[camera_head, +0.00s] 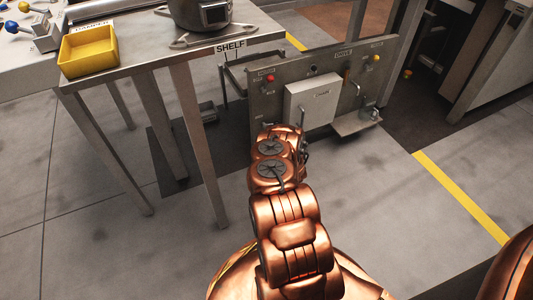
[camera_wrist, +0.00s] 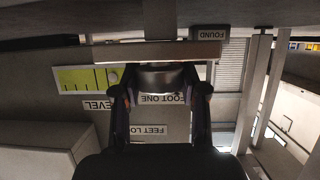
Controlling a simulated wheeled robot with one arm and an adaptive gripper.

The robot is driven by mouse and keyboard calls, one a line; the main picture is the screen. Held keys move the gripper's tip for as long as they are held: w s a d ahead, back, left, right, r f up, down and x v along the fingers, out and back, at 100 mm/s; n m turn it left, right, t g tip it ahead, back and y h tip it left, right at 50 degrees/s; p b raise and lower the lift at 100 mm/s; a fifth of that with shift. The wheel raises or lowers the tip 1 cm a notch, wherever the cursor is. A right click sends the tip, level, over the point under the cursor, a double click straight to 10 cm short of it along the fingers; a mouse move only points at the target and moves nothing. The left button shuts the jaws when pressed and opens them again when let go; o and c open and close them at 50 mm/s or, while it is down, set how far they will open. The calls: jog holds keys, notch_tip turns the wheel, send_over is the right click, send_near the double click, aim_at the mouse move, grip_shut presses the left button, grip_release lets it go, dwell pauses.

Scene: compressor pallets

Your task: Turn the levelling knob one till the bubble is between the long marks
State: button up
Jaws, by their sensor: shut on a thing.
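My gripper (camera_wrist: 161,90) is shut on the levelling knob (camera_wrist: 162,78), a silvery round knob, with one dark finger on each side. The label FOOT ONE (camera_wrist: 172,98) shows upside down between the fingers. The yellow-green level vial (camera_wrist: 82,79) is left of the knob in the wrist view, above the LEVEL label (camera_wrist: 97,105). In the head view, my arm hides the knob and vial.
The grey panel (camera_head: 268,104) carries a white box (camera_head: 311,104), a red button and a yellow-topped one. A steel table (camera_head: 150,50) with a yellow bin (camera_head: 88,52) and a dark pot (camera_head: 200,13) stands left. Floor is open right of the arm.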

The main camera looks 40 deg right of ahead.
dwell(0.3)
jog(key=o, duration=1.2)
jog(key=shift+c, duration=0.2)
jog(key=v, duration=1.2)
jog(key=shift+a, duration=0.1)
